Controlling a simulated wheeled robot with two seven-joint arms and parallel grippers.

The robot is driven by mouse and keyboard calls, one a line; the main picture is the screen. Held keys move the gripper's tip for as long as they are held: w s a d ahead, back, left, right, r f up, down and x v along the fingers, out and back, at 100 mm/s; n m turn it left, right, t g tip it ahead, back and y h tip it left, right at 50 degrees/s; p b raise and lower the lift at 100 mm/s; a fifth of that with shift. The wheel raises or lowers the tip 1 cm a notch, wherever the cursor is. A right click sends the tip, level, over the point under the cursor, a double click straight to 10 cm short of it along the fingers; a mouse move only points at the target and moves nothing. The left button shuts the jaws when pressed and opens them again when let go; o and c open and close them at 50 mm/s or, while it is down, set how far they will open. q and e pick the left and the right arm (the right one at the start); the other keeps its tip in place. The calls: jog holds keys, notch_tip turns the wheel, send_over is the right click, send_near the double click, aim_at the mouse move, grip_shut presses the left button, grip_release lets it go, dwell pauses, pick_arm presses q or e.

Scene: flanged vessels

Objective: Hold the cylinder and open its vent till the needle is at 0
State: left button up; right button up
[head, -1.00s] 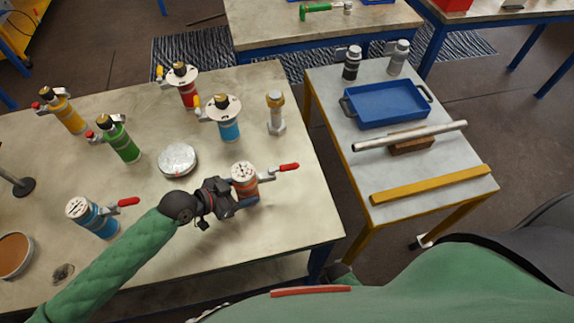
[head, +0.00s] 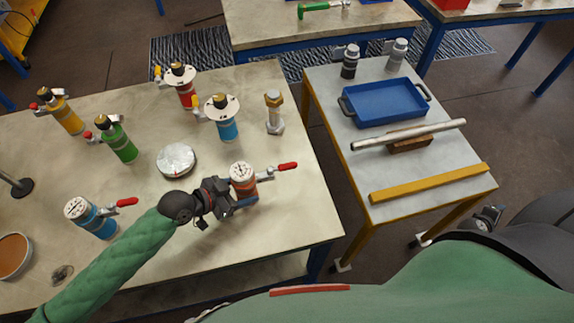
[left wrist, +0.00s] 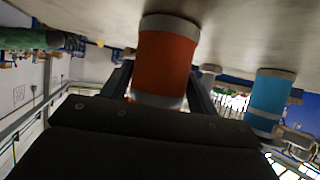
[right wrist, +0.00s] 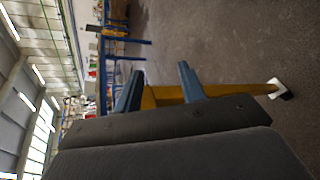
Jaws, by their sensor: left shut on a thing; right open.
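The orange cylinder (head: 244,188) stands upright near the right part of the large table. It has a white gauge face on top and a vent lever with a red handle (head: 287,167) pointing right; the needle is too small to read. My left gripper (head: 239,197) is shut around its body from the near left side. In the left wrist view the orange body (left wrist: 165,62) sits between the fingers. My right gripper (right wrist: 158,88) is open and empty over the floor, beside a yellow table leg; part of my right arm shows at the right edge of the head view.
A blue gauge cylinder with a red lever (head: 90,217) stands at left. Several other flanged vessels, a round metal disc (head: 176,160) and a large bolt (head: 274,112) stand behind. The side table holds a blue tray (head: 385,103), a pipe (head: 440,131) and a yellow bar (head: 430,183).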

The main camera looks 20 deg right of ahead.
jog(key=w+d+r+n+t, duration=0.1)
jog(key=w+r+n+t, duration=0.4)
jog(key=w+r, duration=0.45)
jog(key=w+a+r+n+t+y, duration=0.2)
jog(key=w+a+n+t+y, duration=0.3)
jog(key=w+a, duration=0.55)
jog(key=w+a+r+n+t+y, duration=0.1)
jog(key=w+a+n+y, duration=0.3)
jog(key=a, duration=0.3)
jog(key=w+a+r+n+t+y, duration=0.2)
jog(key=w+a+n+y, duration=0.3)
jog(key=a, duration=0.3)
jog(key=w+a+r+n+t+y, duration=0.1)
jog(key=w+a+n+y, duration=0.3)
jog(key=a, duration=0.3)
jog(key=shift+w+a+r+n+t+y, duration=0.2)
jog(key=shift+a+n+t+y, duration=0.15)
jog(key=shift+y, duration=0.55)
jog(key=a+r+n+g+y, duration=0.2)
jog(key=a+n+g+y, duration=0.2)
jog(key=a+n+y, duration=0.45)
jog(key=n+g+y, duration=0.3)
jog(key=n+g, duration=0.8)
jog(key=g, duration=0.2)
send_near(287, 167)
jog(key=a, duration=0.6)
jog(key=w+a+f, duration=0.1)
jog(key=a, duration=0.2)
jog(key=shift+a+f, duration=0.15)
jog(key=shift+a, duration=0.25)
